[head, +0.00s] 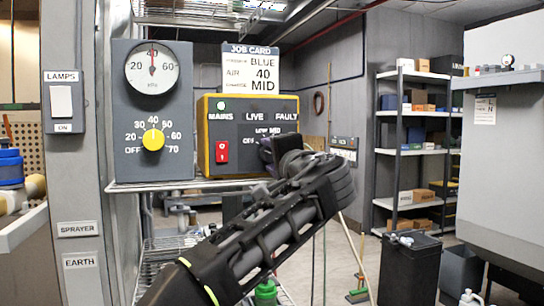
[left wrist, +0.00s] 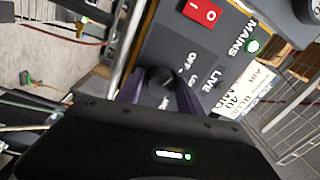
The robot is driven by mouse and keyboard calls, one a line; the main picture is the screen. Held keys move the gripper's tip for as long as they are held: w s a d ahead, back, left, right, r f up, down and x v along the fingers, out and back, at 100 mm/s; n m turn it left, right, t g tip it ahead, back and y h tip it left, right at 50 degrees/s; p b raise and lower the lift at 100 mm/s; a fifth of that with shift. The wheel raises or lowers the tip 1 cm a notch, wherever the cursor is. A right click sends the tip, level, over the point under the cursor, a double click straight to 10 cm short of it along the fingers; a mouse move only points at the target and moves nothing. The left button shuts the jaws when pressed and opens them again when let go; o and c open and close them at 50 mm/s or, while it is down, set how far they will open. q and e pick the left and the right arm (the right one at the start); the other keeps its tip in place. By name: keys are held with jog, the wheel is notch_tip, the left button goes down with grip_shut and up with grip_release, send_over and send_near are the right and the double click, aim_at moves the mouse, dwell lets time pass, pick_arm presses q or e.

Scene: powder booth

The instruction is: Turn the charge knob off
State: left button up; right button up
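The charge box (head: 290,113) is a dark panel in a yellow case, with MAINS, LIVE and FAULT labels and OFF and LOW marks. In the head view my left gripper (head: 267,151) is in front of its lower right part and hides the charge knob. In the left wrist view the black charge knob (left wrist: 160,79) is between the two purple fingers of my left gripper (left wrist: 161,88). The fingers lie close on both sides; whether they press on it is unclear. Its pointer setting is not readable. My right gripper is not in view.
A red rocker switch (head: 222,151) is left of the knob, under a lit green MAINS lamp (head: 221,105). A grey gauge panel (head: 124,109) with a yellow knob (head: 153,140) stands to the left. A job card (head: 250,68) reading MID stands above the box.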

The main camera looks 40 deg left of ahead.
pick_arm(q)
jog(key=shift+o, duration=1.3)
jog(key=b+v, duration=0.1)
jog(key=v, duration=0.6)
jog(key=shift+s+d, duration=0.2)
jog(key=shift+d, duration=0.15)
